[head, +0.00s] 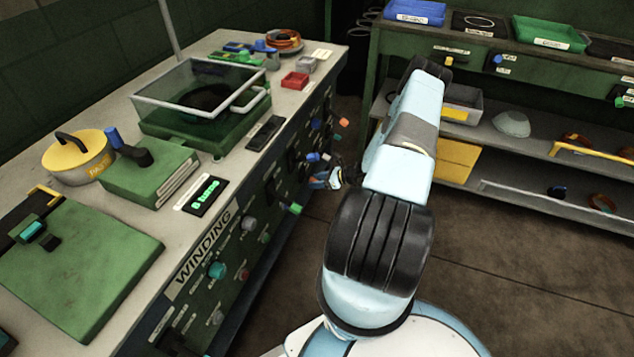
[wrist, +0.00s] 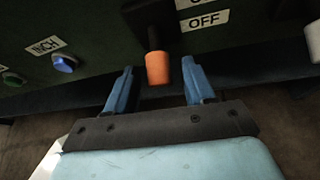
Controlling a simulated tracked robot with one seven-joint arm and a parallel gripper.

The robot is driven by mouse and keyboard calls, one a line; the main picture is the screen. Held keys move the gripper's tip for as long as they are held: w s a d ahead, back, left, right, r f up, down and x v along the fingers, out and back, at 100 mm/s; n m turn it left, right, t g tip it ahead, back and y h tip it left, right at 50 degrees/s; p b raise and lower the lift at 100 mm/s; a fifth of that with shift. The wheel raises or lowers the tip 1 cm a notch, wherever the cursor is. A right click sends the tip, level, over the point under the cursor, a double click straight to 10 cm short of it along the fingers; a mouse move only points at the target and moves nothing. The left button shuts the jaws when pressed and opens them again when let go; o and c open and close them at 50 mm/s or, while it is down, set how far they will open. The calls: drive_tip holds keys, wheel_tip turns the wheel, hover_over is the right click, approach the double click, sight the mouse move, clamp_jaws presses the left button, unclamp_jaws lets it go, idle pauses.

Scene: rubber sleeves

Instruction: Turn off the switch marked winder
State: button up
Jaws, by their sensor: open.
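My gripper (wrist: 158,82) is open, its two blue fingers pointing at a dark green panel. An orange-tipped lever (wrist: 157,68) on a black mount shows between the fingers, with a gap visible on each side. A label reading OFF (wrist: 204,20) is just right of the lever, with another label cut off above it. No label reading winder is legible in either view. In the head view my gripper (head: 320,180) is low at the front of the WINDING bench (head: 205,250), partly hidden by my arm. I cannot tell there which control it faces.
In the wrist view a blue button (wrist: 64,63) marked INCH is to the left, and a pale knob is at the right edge. Several coloured knobs stick out along the bench front. A green shelf unit (head: 470,50) stands at the right. The floor between is clear.

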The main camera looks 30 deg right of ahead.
drive_tip(key=v, duration=1.3)
drive_tip(key=shift+s, duration=0.25)
drive_tip(key=shift+d, duration=0.15)
drive_tip(key=w+a+r+n+g, duration=0.2)
drive_tip(key=a+r+n, duration=0.15)
drive_tip(key=r, duration=0.65)
drive_tip(key=w+a+r+n+g, duration=0.25)
drive_tip(key=r+n, duration=0.25)
drive_tip(key=r, duration=0.6)
drive_tip(key=s+a+r+n+g+h, duration=0.1)
drive_tip(key=a+r+n, duration=0.4)
drive_tip(key=r, duration=0.5)
drive_tip(key=s+a+r+n+g+h, duration=0.2)
drive_tip(key=a+r+n, duration=0.1)
drive_tip(key=a+r, duration=0.55)
drive_tip(key=s+a+r+n+h, duration=0.25)
drive_tip(key=s+a+r, duration=0.2)
drive_tip(key=r, duration=0.35)
drive_tip(key=s+a+r+n+h, duration=0.1)
drive_tip(key=s+a+r+n, duration=0.3)
drive_tip(key=s+r, duration=0.3)
drive_tip(key=s+a+r+n+t+h, duration=0.1)
drive_tip(key=s+r+n+t, duration=0.1)
drive_tip(key=s, duration=0.5)
drive_tip(key=s+a+r+n+t+h, duration=0.1)
drive_tip(key=s+a+r+n+t, duration=0.1)
drive_tip(key=s+r, duration=0.4)
drive_tip(key=shift+s+n+h, duration=0.35)
drive_tip(key=shift+s+n, duration=0.3)
drive_tip(key=shift+n, duration=0.25)
